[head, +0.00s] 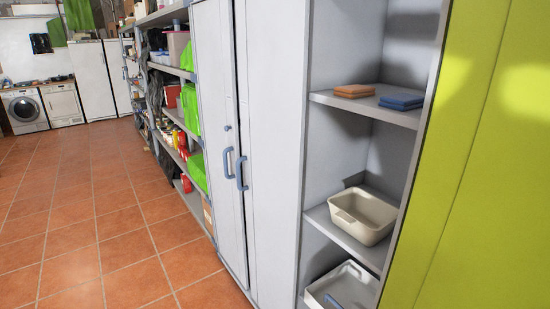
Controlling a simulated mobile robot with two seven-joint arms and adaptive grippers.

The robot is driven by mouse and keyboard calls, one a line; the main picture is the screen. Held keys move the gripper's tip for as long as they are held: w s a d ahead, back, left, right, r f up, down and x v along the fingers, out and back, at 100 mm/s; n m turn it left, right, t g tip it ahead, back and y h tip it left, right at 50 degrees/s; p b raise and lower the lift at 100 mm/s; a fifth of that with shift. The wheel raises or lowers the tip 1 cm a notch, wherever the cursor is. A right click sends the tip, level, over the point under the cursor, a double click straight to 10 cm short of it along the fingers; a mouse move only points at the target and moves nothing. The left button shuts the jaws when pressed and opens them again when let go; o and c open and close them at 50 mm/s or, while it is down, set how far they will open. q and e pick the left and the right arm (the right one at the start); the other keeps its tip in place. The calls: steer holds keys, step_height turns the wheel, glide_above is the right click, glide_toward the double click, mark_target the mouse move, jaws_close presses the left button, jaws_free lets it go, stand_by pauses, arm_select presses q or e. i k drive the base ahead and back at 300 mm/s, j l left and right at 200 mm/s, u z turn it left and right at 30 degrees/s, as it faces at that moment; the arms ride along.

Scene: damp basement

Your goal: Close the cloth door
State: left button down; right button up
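A tall white cabinet stands at the centre of the head view. Its left door (212,90) has a blue-grey vertical handle (228,163). Its right door panel (275,150) has a matching handle (241,174). A narrow dark gap runs between the two panels; I cannot tell whether one is slightly ajar. To the right, an open shelf section shows folded orange cloth (354,91) and folded blue cloth (401,102). A large yellow-green panel (485,160) fills the right edge; I cannot tell whether it is a door. Neither gripper is in view.
A beige bin (363,216) and a white tray (342,288) sit on lower shelves. Loaded shelving (185,125) with green and red items stands beyond the cabinet. A washing machine (25,110) is at the far left. The tiled floor (100,220) at left is clear.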

mark_target(273, 36)
steer(key=i+j, duration=0.2)
steer(key=i, duration=0.2)
steer(key=i+j, duration=0.2)
steer(key=i, duration=0.2)
